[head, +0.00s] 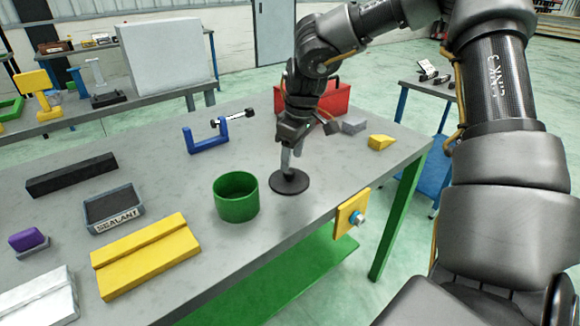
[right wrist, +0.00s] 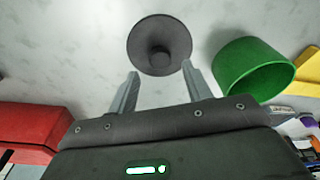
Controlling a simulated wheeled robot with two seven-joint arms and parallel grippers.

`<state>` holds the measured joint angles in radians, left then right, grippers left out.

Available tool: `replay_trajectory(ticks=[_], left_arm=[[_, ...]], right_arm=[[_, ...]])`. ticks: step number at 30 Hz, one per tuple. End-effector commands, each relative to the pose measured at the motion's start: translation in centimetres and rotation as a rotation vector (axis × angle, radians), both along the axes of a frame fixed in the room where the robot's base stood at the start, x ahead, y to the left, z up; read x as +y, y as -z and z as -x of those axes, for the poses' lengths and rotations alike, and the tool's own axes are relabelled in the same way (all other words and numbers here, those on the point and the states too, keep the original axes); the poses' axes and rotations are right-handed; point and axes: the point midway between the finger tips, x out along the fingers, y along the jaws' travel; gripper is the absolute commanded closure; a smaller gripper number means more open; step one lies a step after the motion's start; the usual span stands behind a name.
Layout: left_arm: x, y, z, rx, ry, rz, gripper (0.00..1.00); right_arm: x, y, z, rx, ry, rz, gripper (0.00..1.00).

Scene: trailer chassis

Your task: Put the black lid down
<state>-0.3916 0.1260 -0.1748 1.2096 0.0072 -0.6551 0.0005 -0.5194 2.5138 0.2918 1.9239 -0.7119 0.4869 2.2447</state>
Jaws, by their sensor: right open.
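The black lid (head: 289,181) lies flat on the grey workbench, just right of the green round container (head: 236,197). In the right wrist view the lid (right wrist: 147,45) shows as a dark disc with a round knob at its middle. My right gripper (head: 290,165) points down above the lid in the head view. In the right wrist view its two fingers (right wrist: 159,80) are apart, with nothing between them, and the lid lies just beyond their tips. My left gripper is not in view.
The green container (right wrist: 250,68) stands close by the lid. A blue clamp (head: 208,137), a red toolbox (head: 335,98), a yellow wedge (head: 381,141) and a grey block (head: 354,125) are on the bench. A sealant tray (head: 112,212) and yellow block (head: 146,257) lie left. The front edge is near.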

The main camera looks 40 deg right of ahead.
Motion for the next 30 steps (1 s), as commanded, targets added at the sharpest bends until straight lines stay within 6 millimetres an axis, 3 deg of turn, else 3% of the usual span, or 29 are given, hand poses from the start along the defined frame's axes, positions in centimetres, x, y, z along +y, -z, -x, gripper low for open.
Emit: replay_trajectory(ticks=[6, 12, 30], left_arm=[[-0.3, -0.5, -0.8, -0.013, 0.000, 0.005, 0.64], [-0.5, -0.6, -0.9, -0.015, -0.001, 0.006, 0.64], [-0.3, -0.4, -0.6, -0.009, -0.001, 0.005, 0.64]], right_arm=[[-0.2, -4.6, 0.6, -0.004, 0.000, -0.001, 0.51], [-0.4, -6.8, 1.0, 0.000, 0.000, 0.001, 0.51], [-0.4, -7.3, 1.1, 0.001, 0.001, 0.000, 0.51]])
